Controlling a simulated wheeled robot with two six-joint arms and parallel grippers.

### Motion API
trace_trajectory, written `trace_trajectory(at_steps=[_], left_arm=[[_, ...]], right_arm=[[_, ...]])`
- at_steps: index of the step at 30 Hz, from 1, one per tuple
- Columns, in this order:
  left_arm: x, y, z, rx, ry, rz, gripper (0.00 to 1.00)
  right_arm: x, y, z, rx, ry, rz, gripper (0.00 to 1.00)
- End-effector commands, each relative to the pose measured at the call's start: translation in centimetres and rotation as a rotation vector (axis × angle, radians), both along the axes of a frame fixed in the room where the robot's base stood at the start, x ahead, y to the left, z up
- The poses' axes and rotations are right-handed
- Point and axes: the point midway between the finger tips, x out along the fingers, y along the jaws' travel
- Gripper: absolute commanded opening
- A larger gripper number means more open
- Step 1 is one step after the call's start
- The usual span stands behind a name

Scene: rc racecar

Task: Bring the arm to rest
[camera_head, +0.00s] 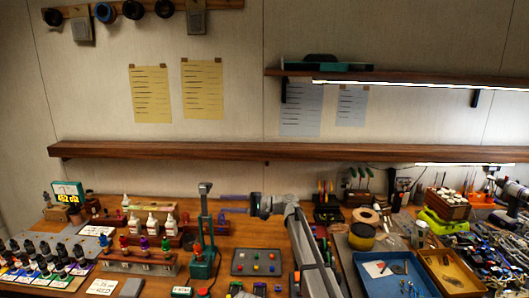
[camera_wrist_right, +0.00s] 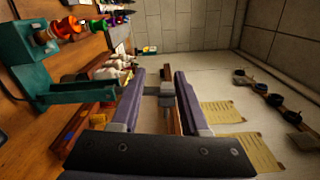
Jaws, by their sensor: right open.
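My right arm (camera_head: 312,250) comes up from the bottom of the head view, right of centre. Its right gripper (camera_head: 222,204) points left above the bench, just right of a green stand-like press (camera_head: 203,240). In the right wrist view the two fingers of the gripper (camera_wrist_right: 158,78) are wide apart, with nothing held between them. The green press (camera_wrist_right: 30,75) shows at the left of that view, apart from the fingers. My left arm and left gripper are not in view.
The wooden bench is crowded. A dark tray with coloured buttons (camera_head: 256,262) lies below the gripper. A blue tray (camera_head: 395,275) and an orange tray (camera_head: 455,275) are at right. A wooden shelf (camera_head: 180,150) crosses the wall above.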

Motion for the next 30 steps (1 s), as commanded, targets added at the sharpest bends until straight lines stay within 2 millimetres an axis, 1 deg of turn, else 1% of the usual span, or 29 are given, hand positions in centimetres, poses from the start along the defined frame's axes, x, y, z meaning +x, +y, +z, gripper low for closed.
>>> trace_trajectory(at_steps=[1, 7, 11, 17, 20, 23, 25, 26, 27, 29, 30], left_arm=[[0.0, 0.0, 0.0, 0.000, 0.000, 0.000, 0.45], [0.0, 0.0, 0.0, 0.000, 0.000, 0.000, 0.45], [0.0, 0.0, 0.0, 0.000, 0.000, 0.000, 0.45], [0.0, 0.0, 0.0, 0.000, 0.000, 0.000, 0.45], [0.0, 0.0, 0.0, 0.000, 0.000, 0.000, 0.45], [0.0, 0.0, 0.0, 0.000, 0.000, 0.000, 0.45], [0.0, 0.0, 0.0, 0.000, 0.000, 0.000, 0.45], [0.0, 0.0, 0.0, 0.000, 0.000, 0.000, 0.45], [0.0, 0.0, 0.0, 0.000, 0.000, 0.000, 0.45], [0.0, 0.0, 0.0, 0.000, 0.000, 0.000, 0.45], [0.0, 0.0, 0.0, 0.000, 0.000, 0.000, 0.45]], right_arm=[[-0.8, -0.2, -0.4, -0.021, -0.004, 0.000, 0.45], [-2.8, -1.0, -2.3, -0.105, -0.021, -0.002, 0.45], [-4.5, -1.7, -3.8, -0.174, -0.035, -0.003, 0.45], [-8.6, -3.7, -7.2, -0.338, -0.065, -0.001, 0.45], [-11.2, -5.3, -9.4, -0.446, -0.083, 0.001, 0.45], [-14.6, -7.7, -12.0, -0.584, -0.104, 0.005, 0.45], [-17.7, -9.9, -14.2, -0.706, -0.119, 0.009, 0.45], [-19.2, -11.1, -15.1, -0.765, -0.127, 0.014, 0.45], [-21.2, -12.8, -16.4, -0.847, -0.136, 0.020, 0.45], [-24.0, -15.4, -18.0, -0.966, -0.147, 0.030, 0.45], [-25.5, -17.0, -18.9, -1.038, -0.152, 0.037, 0.45]])
